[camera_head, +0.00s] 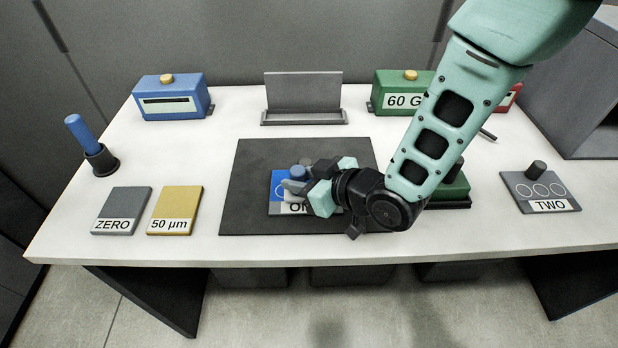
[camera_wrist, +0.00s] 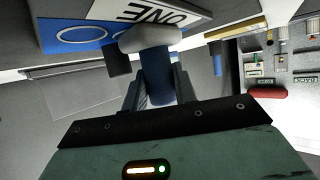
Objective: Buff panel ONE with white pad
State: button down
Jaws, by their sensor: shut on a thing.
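Panel ONE (camera_head: 276,184), blue with a white label, lies on a dark mat (camera_head: 245,160); my gripper hides part of it. In the wrist view panel ONE (camera_wrist: 82,35) fills the upper left, with its label, outlined circles and a dark knob (camera_wrist: 118,58). My gripper (camera_head: 308,189) is low over the panel. In the wrist view my gripper (camera_wrist: 157,86) is shut on a dark blue handle (camera_wrist: 157,72) with a white pad (camera_wrist: 150,38) on its end. The pad overlaps the panel's edge in that view; I cannot tell whether they touch.
A blue-handled tool (camera_head: 82,132) stands in a dark cup at left. The ZERO plate (camera_head: 121,205) and yellow plate (camera_head: 176,205) lie beside the mat. A blue box (camera_head: 172,98), grey stand (camera_head: 303,90) and green box (camera_head: 385,90) stand behind. Panel TWO (camera_head: 535,185) is at right.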

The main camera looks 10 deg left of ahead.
jog(key=shift+s+a, duration=0.15)
jog(key=shift+a, duration=0.5)
jog(key=shift+s+a, duration=0.15)
jog(key=shift+a, duration=0.5)
jog(key=shift+w+d+b, duration=0.2)
jog(key=shift+w+d, duration=0.1)
jog(key=shift+d, duration=1)
jog(key=shift+w+d+b, duration=0.2)
jog(key=shift+w+d, duration=0.15)
jog(key=shift+d, duration=1)
jog(key=shift+w+d+b, duration=0.2)
jog(key=shift+w+d, duration=0.1)
jog(key=shift+d, duration=1)
jog(key=shift+s+a+b, duration=0.3)
jog(key=shift+a, duration=1)
jog(key=shift+s+a+b, duration=0.35)
jog(key=shift+a, duration=1)
jog(key=shift+s+a+b, duration=0.3)
jog(key=shift+a, duration=1)
notch_tip(320, 180, up, 7)
jog(key=p, duration=0.4)
